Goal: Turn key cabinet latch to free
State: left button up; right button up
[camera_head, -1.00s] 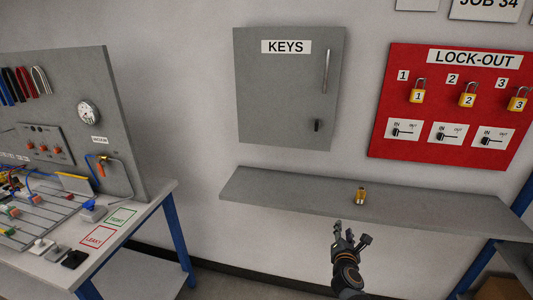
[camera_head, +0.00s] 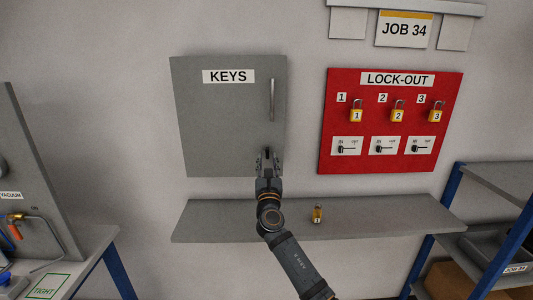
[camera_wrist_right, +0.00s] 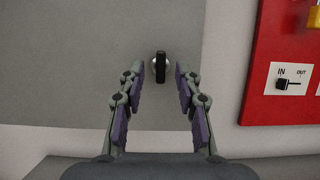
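The grey key cabinet (camera_head: 225,115) with a "KEYS" label hangs on the wall, its door shut, with a vertical bar handle (camera_head: 272,100) at its right side. The small black latch (camera_head: 268,152) is low on the door below the handle. In the right wrist view the latch (camera_wrist_right: 160,67) stands upright on a round silver base. My right gripper (camera_head: 267,160) is in front of the latch. In the right wrist view its fingers (camera_wrist_right: 160,78) are open, one on each side of the latch, with gaps visible on both sides. My left gripper is not in view.
A grey shelf (camera_head: 380,220) runs below the cabinet, with a small brass padlock (camera_head: 317,214) on it. A red lock-out board (camera_head: 390,95) with several yellow padlocks and switches hangs to the right. A bench stands at left, a blue-framed rack at right.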

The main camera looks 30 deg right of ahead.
aim_at(267, 153)
jog(key=shift+x, duration=1.2)
jog(key=shift+c, duration=0.3)
grip_shut()
